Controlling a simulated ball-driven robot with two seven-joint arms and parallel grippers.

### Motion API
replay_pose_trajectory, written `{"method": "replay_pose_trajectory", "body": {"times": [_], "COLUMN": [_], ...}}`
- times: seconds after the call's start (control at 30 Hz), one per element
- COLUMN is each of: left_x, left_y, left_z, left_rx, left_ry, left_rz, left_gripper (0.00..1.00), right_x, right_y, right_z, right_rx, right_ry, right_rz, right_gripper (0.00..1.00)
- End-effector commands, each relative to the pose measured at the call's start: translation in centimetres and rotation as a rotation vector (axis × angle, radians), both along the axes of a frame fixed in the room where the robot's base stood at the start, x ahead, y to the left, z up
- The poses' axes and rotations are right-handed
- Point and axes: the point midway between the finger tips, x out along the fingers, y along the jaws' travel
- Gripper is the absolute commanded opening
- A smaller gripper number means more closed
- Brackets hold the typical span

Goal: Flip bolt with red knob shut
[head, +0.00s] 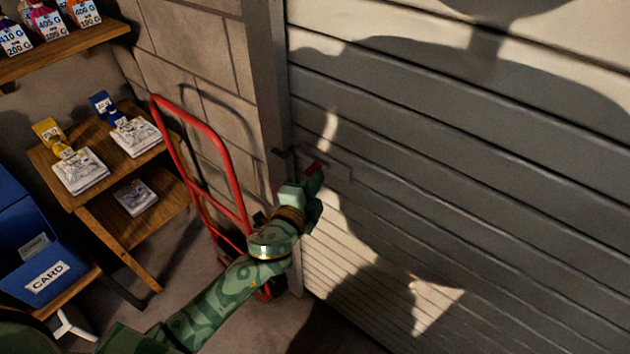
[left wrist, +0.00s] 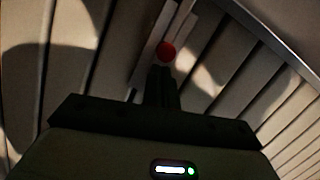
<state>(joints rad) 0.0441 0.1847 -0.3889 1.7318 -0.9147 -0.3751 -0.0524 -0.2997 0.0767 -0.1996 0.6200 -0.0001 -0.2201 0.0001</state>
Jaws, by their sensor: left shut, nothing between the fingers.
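The bolt's red knob (head: 313,167) is at the left edge of the grey slatted shutter, by the door post. It also shows in the left wrist view as a red disc (left wrist: 166,52) on a pale bolt plate (left wrist: 180,33). My left gripper (head: 318,178) is right at the knob, its fingers shut with nothing between them. In the left wrist view the shut fingertips end just below the red disc; I cannot tell whether they touch it. Part of the bolt is hidden behind the gripper. My right gripper is not in view.
A red hand truck (head: 217,139) stands against the block wall, close to my left forearm. Wooden shelves (head: 101,153) with packets and a blue bin (head: 35,262) labelled CARD stand at the left. The shutter (head: 450,160) fills the right side.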

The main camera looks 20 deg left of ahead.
Motion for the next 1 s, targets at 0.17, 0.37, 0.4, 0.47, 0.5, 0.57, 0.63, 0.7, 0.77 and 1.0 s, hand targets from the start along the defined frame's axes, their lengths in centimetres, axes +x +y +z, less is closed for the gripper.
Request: {"method": "replay_pose_trajectory", "body": {"times": [0.17,0.37,0.4,0.47,0.5,0.57,0.63,0.7,0.77,1.0], "left_x": [0.0,0.2,0.4,0.8,1.1,1.4,1.6,1.7,1.8,1.8], "left_y": [0.1,0.7,1.3,2.4,3.0,3.9,4.6,4.9,5.0,5.0], "left_z": [0.0,0.0,0.1,0.1,0.1,0.1,0.1,0.0,0.0,0.0], "left_rx": [0.0,0.001,0.003,0.002,0.002,0.002,0.001,0.001,0.001,0.002], "left_ry": [0.0,0.0,0.0,0.0,0.0,0.0,0.0,0.0,-0.001,-0.001], "left_rz": [0.0,0.001,0.002,0.002,0.002,0.002,0.001,0.001,0.001,0.002], "left_gripper": [0.0,0.0,0.0,0.0,0.0,0.0,0.0,0.0,0.0,0.0], "right_x": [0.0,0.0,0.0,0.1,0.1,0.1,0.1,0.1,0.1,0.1], "right_y": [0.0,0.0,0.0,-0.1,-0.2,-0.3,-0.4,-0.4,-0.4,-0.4], "right_z": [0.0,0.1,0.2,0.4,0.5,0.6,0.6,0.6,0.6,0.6], "right_rx": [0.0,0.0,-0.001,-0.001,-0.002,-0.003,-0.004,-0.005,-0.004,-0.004], "right_ry": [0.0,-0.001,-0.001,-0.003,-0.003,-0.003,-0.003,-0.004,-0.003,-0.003], "right_rz": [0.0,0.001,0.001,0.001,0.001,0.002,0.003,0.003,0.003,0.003], "right_gripper": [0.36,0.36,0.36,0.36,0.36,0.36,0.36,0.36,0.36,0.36]}}
